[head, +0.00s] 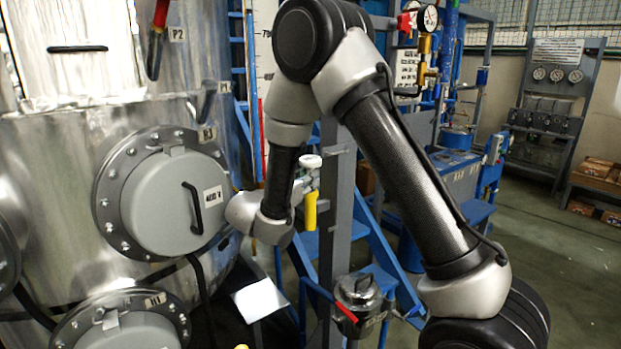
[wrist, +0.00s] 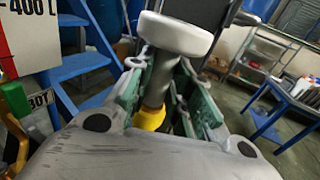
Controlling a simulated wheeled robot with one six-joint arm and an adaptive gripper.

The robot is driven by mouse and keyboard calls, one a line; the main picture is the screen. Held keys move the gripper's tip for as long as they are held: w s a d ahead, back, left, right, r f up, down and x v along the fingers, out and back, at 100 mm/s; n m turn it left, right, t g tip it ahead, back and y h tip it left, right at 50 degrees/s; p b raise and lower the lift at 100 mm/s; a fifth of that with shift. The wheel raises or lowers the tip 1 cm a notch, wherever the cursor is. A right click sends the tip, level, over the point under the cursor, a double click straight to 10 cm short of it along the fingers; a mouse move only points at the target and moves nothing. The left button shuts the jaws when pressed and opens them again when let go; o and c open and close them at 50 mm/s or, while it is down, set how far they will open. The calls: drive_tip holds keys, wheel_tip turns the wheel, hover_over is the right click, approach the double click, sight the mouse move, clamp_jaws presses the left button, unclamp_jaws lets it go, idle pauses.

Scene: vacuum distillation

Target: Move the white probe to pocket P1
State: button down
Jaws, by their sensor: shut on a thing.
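The white probe (head: 310,161) has a round white cap, a grey shaft and a yellow lower part. It stands roughly upright in the head view, in front of a grey post. My gripper (head: 301,187) is shut on its shaft. The wrist view shows the white cap of the probe (wrist: 175,33) above the green-padded fingers of my gripper (wrist: 160,80), with yellow below. I cannot make out a clear P1 label.
A grey round manhole cover (head: 160,205) with a black handle juts from the tank. Blue stairs (head: 375,265) and a small metal pot (head: 358,292) stand near the post. Open floor lies at the right.

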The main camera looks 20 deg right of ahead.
sight(307, 161)
drive_tip(key=shift+r, duration=2.5)
drive_tip(key=shift+r, duration=2.5)
drive_tip(key=shift+s+a, duration=0.1)
drive_tip(key=s+a+r, duration=0.3)
drive_tip(key=a, duration=0.1)
drive_tip(key=shift+s+a, duration=0.2)
drive_tip(key=shift+s, duration=0.15)
